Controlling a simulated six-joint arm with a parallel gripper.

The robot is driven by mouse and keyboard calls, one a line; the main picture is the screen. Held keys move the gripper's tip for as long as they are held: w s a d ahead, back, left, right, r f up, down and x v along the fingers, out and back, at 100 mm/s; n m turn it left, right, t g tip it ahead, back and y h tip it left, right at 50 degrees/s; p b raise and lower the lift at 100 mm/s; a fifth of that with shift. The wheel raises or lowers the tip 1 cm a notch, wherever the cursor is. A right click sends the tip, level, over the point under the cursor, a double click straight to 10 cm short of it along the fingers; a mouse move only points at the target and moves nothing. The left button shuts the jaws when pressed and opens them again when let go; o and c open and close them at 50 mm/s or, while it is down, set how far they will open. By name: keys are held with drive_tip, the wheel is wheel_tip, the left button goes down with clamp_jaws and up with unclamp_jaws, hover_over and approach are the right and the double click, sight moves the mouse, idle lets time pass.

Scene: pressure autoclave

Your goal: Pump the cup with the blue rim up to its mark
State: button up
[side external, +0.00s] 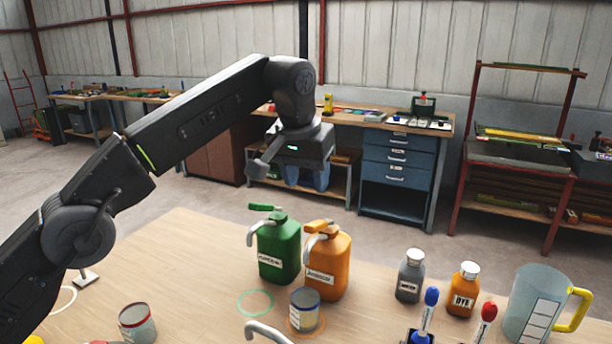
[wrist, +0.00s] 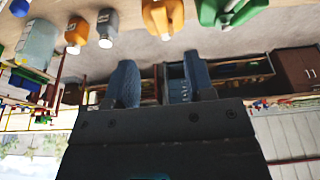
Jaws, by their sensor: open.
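The cup with the blue rim (side external: 305,312) stands upright on an orange ring on the table, in front of the orange pump bottle (side external: 328,265). Its mark and contents are not clear to see. The green pump bottle (side external: 279,252) stands left of the orange one; both also show at the top of the wrist view, orange (wrist: 163,18) and green (wrist: 222,12). Another cup (side external: 137,322) with a reddish band stands at the front left. My gripper (side external: 307,179) is open and empty, raised above and behind the pump bottles; its blue fingers are apart in the wrist view (wrist: 160,78).
A green ring (side external: 255,303) lies empty before the green bottle. At right stand a grey bottle (side external: 410,276), an orange dye bottle (side external: 463,289), blue and red capped markers (side external: 427,315) and a jug with a yellow handle (side external: 533,305). A curved grey spout (side external: 268,332) juts in at the front.

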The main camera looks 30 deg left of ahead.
sight(311, 225)
drive_tip(key=shift+r, duration=0.1)
drive_tip(key=shift+t, duration=0.7)
drive_tip(key=x, duration=0.4)
drive_tip(key=s+x, duration=0.1)
drive_tip(key=x, duration=0.2)
drive_tip(key=s+f+x, duration=0.1)
drive_tip(key=x, duration=0.3)
drive_tip(key=shift+f, duration=0.3)
clamp_jaws()
